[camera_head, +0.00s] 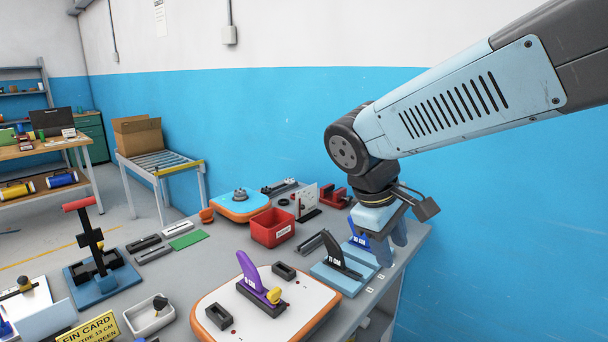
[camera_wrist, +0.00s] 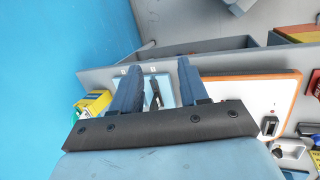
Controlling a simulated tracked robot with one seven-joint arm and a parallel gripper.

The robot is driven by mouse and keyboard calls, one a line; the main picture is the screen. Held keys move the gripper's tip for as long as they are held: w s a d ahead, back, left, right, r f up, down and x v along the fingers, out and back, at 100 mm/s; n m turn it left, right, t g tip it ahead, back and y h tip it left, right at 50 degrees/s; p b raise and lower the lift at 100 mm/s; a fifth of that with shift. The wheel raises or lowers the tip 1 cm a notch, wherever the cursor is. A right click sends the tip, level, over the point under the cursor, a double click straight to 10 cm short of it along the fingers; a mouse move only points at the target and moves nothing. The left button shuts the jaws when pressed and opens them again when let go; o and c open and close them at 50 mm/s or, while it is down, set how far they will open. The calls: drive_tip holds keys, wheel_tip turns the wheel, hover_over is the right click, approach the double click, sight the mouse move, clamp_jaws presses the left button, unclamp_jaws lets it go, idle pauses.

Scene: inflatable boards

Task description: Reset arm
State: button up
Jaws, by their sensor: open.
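My gripper (camera_head: 385,240) is at the right end of the workbench (camera_head: 185,262), pointing down above the light blue board (camera_head: 338,278) with a dark upright fin marked in cm. In the wrist view its two blue-grey fingers (camera_wrist: 158,88) are apart, and nothing is held between them. A small part of the light blue board (camera_wrist: 160,82) and a dark fin show between the fingers. My gripper partly hides a blue fin (camera_head: 357,242) behind it in the head view. I cannot tell how high the fingertips are above the board.
A white board with an orange edge (camera_head: 290,307) carries a purple fin (camera_head: 249,270). A red bin (camera_head: 272,227), an orange-and-blue board (camera_head: 238,208) and a black-and-red tool on a blue base (camera_head: 103,278) stand on the bench. The blue wall (camera_head: 270,130) is close behind my arm.

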drive_tip(key=s+d+r+m+t+y, duration=0.3)
drive_tip(key=s+d+r+m+t, duration=0.1)
drive_tip(key=d+m, duration=0.4)
drive_tip(key=shift+s+d+r+m+y, duration=0.2)
drive_tip(key=shift+d+m+y, duration=0.1)
drive_tip(key=shift+m+y, duration=0.1)
drive_tip(key=shift+c, duration=0.3)
drive_tip(key=shift+c, duration=0.6)
drive_tip(key=shift+a, duration=0.1)
